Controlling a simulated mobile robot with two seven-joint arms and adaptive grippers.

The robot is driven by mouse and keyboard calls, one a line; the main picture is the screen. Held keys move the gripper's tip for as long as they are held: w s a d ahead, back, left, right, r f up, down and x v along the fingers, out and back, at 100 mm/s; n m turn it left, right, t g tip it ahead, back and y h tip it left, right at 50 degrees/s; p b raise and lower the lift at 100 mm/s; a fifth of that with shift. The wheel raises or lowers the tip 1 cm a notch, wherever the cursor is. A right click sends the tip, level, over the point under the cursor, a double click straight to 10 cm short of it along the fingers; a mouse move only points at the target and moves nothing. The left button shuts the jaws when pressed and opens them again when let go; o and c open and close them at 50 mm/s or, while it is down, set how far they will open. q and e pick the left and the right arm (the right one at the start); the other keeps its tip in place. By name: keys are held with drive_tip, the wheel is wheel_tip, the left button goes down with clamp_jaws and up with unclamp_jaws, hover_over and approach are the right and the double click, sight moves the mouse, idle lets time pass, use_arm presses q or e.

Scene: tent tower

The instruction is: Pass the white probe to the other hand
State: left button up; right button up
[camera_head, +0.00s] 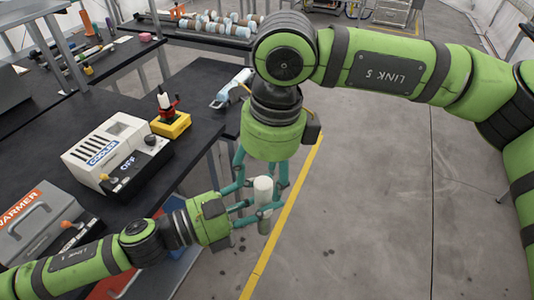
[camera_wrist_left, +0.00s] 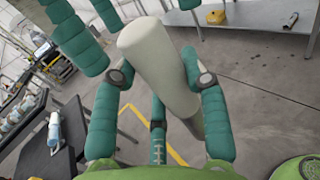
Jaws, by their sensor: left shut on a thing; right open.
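The white probe (camera_head: 264,188) stands roughly upright in the air over the floor, to the right of the table. My left gripper (camera_head: 260,208) comes in from the left and is shut on the probe's lower part. In the left wrist view the pale probe (camera_wrist_left: 155,62) lies between the teal fingers of my left gripper (camera_wrist_left: 158,105). My right gripper (camera_head: 261,172) points down from above. It is open, with its fingers on either side of the probe's upper end. Whether they touch it cannot be told.
A black table (camera_head: 199,87) on the left holds a white cooler box (camera_head: 110,150), a yellow-based red device (camera_head: 170,122) and a grey warmer box (camera_head: 38,222). A white-and-blue cylinder (camera_head: 233,88) lies near the table's far end. The floor at right is clear.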

drive_tip(key=shift+f, duration=0.35)
clamp_jaws()
use_arm(q)
drive_tip(key=o, duration=1.3)
drive_tip(key=shift+o, duration=0.2)
drive_tip(key=shift+a, duration=0.1)
